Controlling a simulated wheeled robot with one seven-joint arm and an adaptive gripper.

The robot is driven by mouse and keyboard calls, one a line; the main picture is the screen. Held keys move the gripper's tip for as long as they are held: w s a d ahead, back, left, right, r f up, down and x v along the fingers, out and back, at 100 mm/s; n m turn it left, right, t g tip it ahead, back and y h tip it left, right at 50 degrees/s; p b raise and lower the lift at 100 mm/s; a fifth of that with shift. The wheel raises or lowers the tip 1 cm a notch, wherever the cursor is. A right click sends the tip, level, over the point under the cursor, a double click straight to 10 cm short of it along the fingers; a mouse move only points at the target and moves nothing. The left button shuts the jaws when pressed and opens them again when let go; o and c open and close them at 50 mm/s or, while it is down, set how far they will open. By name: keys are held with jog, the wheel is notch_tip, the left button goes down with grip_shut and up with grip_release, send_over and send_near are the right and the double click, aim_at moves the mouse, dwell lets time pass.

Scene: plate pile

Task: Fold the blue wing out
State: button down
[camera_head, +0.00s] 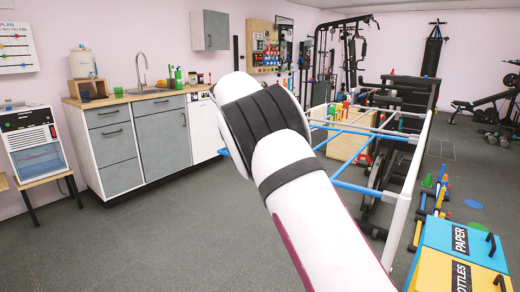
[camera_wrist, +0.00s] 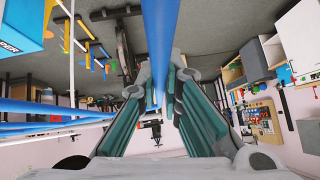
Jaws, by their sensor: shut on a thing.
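The rack in the head view has white posts (camera_head: 405,190) and blue rods (camera_head: 360,189). A short blue end (camera_head: 223,152) sticks out to the left of my arm, and the rest of it is hidden behind the arm. In the wrist view, which looks upside down, a thick blue bar of the wing (camera_wrist: 158,35) runs from the top edge down between the fingers. My gripper (camera_wrist: 158,92) is shut on this bar. More blue rods (camera_wrist: 40,118) show at the left there. My arm hides the gripper in the head view.
A grey kitchen counter (camera_head: 160,145) with a sink stands along the back wall. A paper and bottles bin (camera_head: 455,240) is at the right front. Gym machines (camera_head: 345,50) stand behind the rack. The floor (camera_head: 130,240) at the left is clear.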

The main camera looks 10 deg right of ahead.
jog(key=shift+a+r, duration=0.1)
jog(key=shift+r, duration=0.5)
jog(key=c, duration=1.7)
grip_release()
jog(key=v, duration=1.2)
